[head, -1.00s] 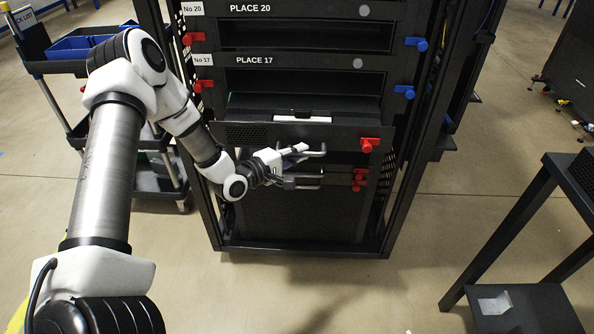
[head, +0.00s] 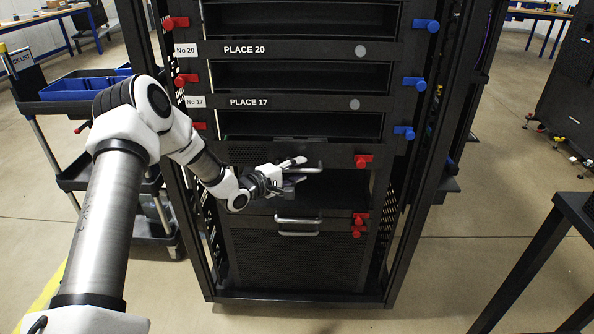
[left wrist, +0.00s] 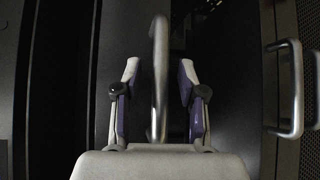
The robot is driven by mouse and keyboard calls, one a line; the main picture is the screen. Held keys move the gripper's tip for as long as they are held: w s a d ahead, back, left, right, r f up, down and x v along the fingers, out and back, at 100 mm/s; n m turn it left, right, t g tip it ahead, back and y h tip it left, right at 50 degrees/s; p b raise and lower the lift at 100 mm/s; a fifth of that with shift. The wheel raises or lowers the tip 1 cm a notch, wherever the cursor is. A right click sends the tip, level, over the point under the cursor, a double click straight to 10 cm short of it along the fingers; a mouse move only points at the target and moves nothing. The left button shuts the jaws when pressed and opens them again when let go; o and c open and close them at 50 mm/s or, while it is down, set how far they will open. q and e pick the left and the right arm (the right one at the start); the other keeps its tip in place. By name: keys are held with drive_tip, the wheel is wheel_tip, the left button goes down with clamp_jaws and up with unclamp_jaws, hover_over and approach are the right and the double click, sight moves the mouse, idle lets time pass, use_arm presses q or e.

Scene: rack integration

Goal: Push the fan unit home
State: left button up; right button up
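The fan unit (head: 340,152) is a dark drawer-like unit below the PLACE 17 strip. Its front has a perforated patch at the left, a grey bar handle and a red latch (head: 362,161) at the right. I cannot tell whether its front is flush with the rack. My left gripper (head: 298,172) is at this handle. In the left wrist view the handle (left wrist: 159,90) passes between the fingers of the left gripper (left wrist: 160,68), which stand apart with a gap on each side. My right gripper is not in view.
The rack (head: 398,235) has several bays, with red knobs on the left and blue knobs (head: 404,132) on the right. A dark gap lies under the fan unit, above a lower unit with its own handle (head: 297,226). A cart (head: 75,110) stands left; a black table (head: 580,215) stands right.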

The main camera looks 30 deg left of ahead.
use_arm(q)
drive_tip(key=v, duration=1.2)
drive_tip(key=shift+f, duration=0.15)
idle(0.3)
